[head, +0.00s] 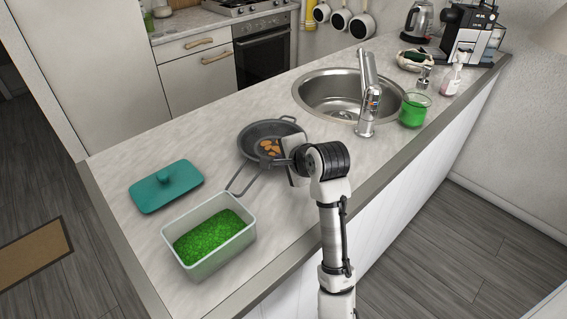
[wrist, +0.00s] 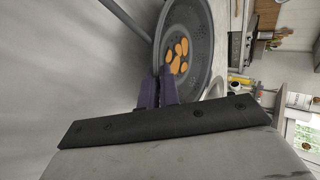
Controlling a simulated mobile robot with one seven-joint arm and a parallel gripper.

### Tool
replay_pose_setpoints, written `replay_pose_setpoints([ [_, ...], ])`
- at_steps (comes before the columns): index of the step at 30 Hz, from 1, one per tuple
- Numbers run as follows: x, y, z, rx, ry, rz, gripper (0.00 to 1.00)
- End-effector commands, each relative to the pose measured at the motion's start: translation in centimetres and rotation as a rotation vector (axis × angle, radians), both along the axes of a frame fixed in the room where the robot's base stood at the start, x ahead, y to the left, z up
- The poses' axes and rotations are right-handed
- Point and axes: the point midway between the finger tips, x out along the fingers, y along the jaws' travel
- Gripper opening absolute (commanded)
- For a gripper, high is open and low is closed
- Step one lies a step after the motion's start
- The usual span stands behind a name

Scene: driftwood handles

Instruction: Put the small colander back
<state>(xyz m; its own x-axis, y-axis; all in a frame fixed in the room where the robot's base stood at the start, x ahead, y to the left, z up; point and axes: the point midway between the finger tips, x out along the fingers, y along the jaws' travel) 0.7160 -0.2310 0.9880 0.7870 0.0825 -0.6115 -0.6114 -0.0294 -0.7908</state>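The small colander (head: 258,130) is a dark grey round bowl with a long wire handle, over the counter left of the sink. It holds several orange-brown pieces (head: 270,147). In the wrist view the colander (wrist: 200,42) shows small holes in its wall, with the pieces (wrist: 178,55) inside. My gripper (head: 278,161) is at its near rim. In the wrist view my gripper's dark fingers (wrist: 159,88) are close together with the rim at their tips, and look shut on it. I cannot tell whether the colander touches the counter.
A pale bin (head: 222,256) with green contents stands at the counter's near left, beside a teal lid (head: 166,186). The sink (head: 325,92) and faucet (head: 367,100) are behind right. A green glass (head: 413,111) stands right of the faucet. The counter (head: 190,135) is clear behind the lid.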

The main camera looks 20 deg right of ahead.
Motion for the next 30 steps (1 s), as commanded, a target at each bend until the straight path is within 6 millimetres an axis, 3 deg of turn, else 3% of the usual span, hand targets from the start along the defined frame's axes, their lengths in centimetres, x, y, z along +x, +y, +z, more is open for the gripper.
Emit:
replay_pose_setpoints([
  [8, 0.0, 0.0, -0.1, 0.000, 0.004, -0.001, 0.00],
  [14, 0.0, 0.0, -0.2, 0.000, 0.005, 0.000, 0.25],
  [23, 0.0, 0.0, 0.0, -0.001, 0.005, -0.001, 0.25],
  [30, -2.7, -0.3, 2.1, -0.002, 0.000, -0.001, 0.25],
])
